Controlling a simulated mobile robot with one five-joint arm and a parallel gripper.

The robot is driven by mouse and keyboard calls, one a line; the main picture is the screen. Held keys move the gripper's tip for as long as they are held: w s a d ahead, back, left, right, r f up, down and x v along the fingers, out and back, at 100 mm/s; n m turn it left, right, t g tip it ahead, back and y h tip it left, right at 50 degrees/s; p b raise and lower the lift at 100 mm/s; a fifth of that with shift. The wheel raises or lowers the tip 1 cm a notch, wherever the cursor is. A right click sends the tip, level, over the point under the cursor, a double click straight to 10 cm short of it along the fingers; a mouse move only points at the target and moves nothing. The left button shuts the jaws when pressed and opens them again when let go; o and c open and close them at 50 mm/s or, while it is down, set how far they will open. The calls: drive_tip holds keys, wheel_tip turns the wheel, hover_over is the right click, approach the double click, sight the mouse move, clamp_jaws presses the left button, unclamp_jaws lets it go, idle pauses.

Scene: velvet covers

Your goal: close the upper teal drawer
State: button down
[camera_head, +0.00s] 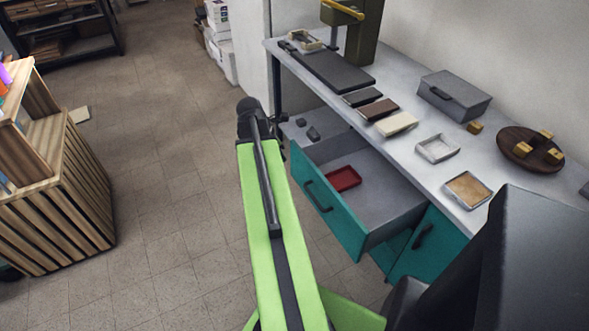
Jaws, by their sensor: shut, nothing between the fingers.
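The upper teal drawer (345,225) is pulled well out from under the grey counter. Its teal front has a dark handle, and its grey inside is open to view. A small red tray (343,179) lies in it. My green arm reaches forward just left of the drawer front. My dark gripper (268,122) is at the arm's far end, beyond the drawer's far left corner, small and partly hidden by the arm. It is shut and holds nothing. I see no clear contact with the drawer, and the exact gap is hard to tell.
Another teal front (432,246) with a dark handle sits to the right. The counter (408,160) carries small trays, a grey box (454,95) and a round brown board (519,148). A slatted wooden unit (60,195) stands left. Open tiled floor (175,170) lies between.

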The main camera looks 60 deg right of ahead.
sight(299, 166)
drive_tip(key=shift+s+d+f+b, duration=0.7)
drive_tip(key=shift+d+f+b, duration=0.35)
drive_tip(key=shift+f+b, duration=0.4)
drive_tip(key=shift+s+d+f+b, duration=0.65)
drive_tip(key=shift+d+f+b, duration=0.4)
drive_tip(key=shift+f+b, duration=0.45)
drive_tip(key=shift+s+d+f+b, duration=0.7)
drive_tip(key=shift+d+f+b, duration=0.35)
drive_tip(key=shift+f+b, duration=0.4)
drive_tip(key=shift+f, duration=0.1)
